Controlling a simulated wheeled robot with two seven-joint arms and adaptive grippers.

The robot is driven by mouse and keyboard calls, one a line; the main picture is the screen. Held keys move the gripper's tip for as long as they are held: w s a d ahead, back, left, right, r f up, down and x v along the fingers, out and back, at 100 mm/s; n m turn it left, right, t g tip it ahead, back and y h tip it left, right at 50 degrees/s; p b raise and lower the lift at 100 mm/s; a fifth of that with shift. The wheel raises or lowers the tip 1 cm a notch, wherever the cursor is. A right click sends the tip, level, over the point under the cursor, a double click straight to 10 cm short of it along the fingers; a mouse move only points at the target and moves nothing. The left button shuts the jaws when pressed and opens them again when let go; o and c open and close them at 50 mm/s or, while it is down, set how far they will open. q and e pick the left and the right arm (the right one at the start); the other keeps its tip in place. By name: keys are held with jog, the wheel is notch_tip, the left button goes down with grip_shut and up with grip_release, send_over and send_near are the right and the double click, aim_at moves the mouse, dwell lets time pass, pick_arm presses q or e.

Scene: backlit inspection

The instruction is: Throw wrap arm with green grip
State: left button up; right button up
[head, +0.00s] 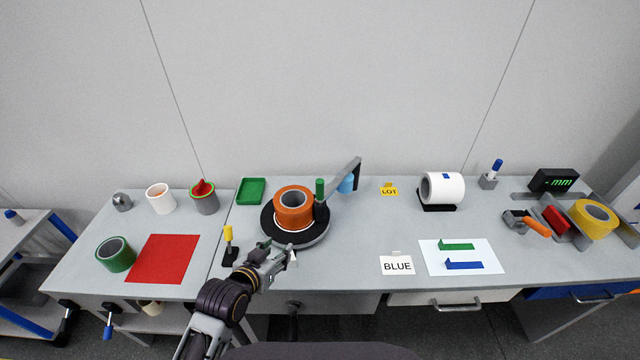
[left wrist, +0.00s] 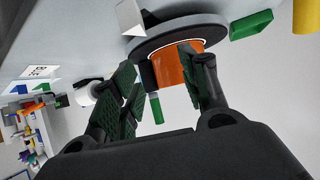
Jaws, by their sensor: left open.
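The wrap arm (head: 343,176) is a grey bar rising to the right from a black post beside a round black turntable (head: 270,236). Its upright green grip (head: 320,185) stands next to an orange roll (head: 294,219) on the turntable. In the left wrist view the green grip (left wrist: 156,108) shows between the fingers, beyond them, below the orange roll (left wrist: 176,70). My left gripper (head: 287,254) is at the turntable's front edge, open and apart from the grip. Its two dark green-padded fingers (left wrist: 160,66) hold nothing. My right gripper is not in view.
A yellow-topped peg (head: 228,236) stands left of my left gripper. A blue cylinder (head: 347,184) is by the wrap arm. A BLUE card (head: 397,265) lies to the right. Bare table lies between the turntable and the card.

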aim_at(318, 186)
pick_arm(q)
jog(key=w+d+r+t+h, duration=0.3)
jog(key=w+d+r+t, duration=0.1)
jog(key=r, duration=0.5)
jog(key=shift+w+d+m+t, duration=0.4)
jog(key=shift+d+t, duration=0.3)
jog(key=shift+d, duration=0.5)
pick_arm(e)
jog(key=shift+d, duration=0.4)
pick_arm(q)
jog(key=shift+w, duration=0.15)
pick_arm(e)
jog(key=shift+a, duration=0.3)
pick_arm(q)
jog(key=shift+p+x, duration=0.5)
jog(key=shift+x, duration=5.4)
jog(key=shift+w+d, duration=0.3)
jog(key=shift+w, duration=0.15)
jog(key=shift+w+d, duration=0.15)
jog(key=shift+w, duration=0.1)
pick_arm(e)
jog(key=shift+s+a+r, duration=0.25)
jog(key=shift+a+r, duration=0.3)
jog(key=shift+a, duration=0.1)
